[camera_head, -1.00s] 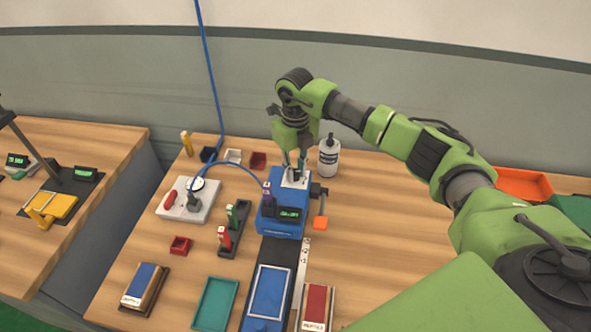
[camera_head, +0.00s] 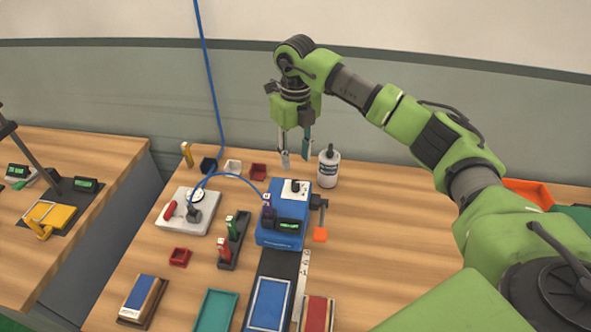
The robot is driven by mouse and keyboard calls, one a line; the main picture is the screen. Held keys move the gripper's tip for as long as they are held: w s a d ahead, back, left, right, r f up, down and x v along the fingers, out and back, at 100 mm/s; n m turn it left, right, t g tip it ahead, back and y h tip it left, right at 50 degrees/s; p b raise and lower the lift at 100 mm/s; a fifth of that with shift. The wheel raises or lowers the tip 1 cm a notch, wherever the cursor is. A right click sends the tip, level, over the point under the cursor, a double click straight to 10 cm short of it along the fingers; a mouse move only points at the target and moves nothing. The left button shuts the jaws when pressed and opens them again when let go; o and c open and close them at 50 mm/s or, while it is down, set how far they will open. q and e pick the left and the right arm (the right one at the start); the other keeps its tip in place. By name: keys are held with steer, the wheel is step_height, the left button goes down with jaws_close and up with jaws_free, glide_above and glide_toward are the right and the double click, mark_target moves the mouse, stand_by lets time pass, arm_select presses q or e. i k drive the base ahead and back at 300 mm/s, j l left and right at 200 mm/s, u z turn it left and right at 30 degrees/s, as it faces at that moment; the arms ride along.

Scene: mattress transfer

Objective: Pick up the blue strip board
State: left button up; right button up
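A board with a blue strip (camera_head: 140,292) and a white label at its near end lies on a brown base at the lower left of the table. A separate blue panel with a pale frame (camera_head: 269,304) lies on the dark track at the lower middle. My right gripper (camera_head: 296,158) hangs fingers down above the far end of the blue machine (camera_head: 282,230), far behind both. Its fingers are apart with nothing seen between them. My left gripper is not in view.
A teal tray (camera_head: 215,312) lies between the blue strip board and the track. A red board (camera_head: 317,314) lies right of the track. A white bottle (camera_head: 328,167) stands beside my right gripper. The table's right middle is clear.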

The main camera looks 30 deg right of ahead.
mark_target(140, 299)
steer(key=k+j, duration=0.5)
steer(key=k, duration=0.2)
steer(key=k+j, duration=0.5)
steer(key=k, duration=0.15)
